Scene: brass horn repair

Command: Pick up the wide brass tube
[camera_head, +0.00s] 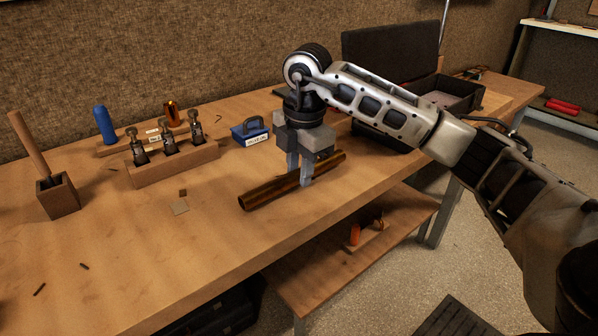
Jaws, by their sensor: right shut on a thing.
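The wide brass tube (265,196) is a long brown-gold cylinder near the front edge of the wooden workbench. It lies at a slant, its open near end at the left and its far end at the upper right. My right gripper (301,177) points straight down over the tube's middle, with its fingers shut on the tube. The fingers and gripper body hide part of the tube. Whether the tube still touches the bench is hard to tell. My left gripper is not in view.
A blue box with a handle (250,132) stands behind the tube. A wooden block with several metal tools (172,162) is to the left. A dark open bin (447,97) stands at the right. The bench front left of the tube is mostly clear.

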